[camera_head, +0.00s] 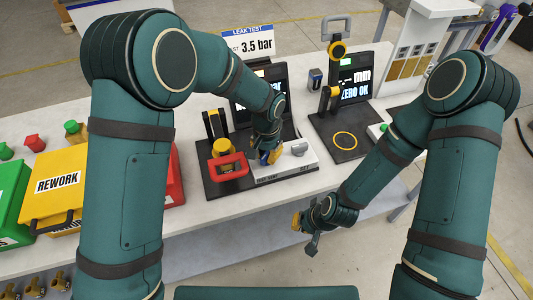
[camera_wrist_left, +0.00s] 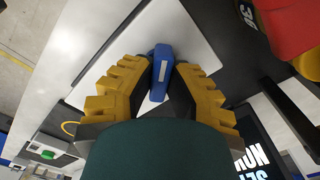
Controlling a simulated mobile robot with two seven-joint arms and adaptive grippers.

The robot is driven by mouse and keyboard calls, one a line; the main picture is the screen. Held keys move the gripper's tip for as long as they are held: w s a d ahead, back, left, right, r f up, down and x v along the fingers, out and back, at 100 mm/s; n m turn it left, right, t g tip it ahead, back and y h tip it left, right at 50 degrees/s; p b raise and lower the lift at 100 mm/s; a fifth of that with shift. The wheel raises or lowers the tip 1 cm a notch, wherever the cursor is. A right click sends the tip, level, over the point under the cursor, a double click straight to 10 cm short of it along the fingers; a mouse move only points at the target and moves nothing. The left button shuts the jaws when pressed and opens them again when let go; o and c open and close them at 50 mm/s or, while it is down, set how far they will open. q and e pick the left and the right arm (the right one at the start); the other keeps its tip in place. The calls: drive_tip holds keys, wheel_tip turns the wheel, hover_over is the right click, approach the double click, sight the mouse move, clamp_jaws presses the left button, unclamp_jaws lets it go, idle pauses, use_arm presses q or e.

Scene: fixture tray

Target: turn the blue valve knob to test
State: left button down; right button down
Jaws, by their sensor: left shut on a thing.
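The blue valve knob (camera_wrist_left: 161,70) has a white stripe along its top and sits on a white panel (camera_wrist_left: 105,80). The yellow fingers of my left gripper (camera_wrist_left: 158,77) are closed on it from both sides in the left wrist view. In the head view my left gripper (camera_head: 267,155) points down at the panel (camera_head: 290,169) and hides most of the knob (camera_head: 274,156).
A red handle (camera_head: 228,167) and a yellow part stand left of the knob; a grey knob (camera_head: 299,148) is right of it. A leak test sign (camera_head: 248,43) reads 3.5 bar. The display behind is partly hidden by my left arm.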

sight(266, 154)
use_arm(q)
drive_tip(key=shift+s+f, duration=0.1)
drive_tip(key=c, duration=0.9)
unclamp_jaws()
drive_tip(key=shift+c, duration=0.2)
wheel_tip(266, 154, up, 12)
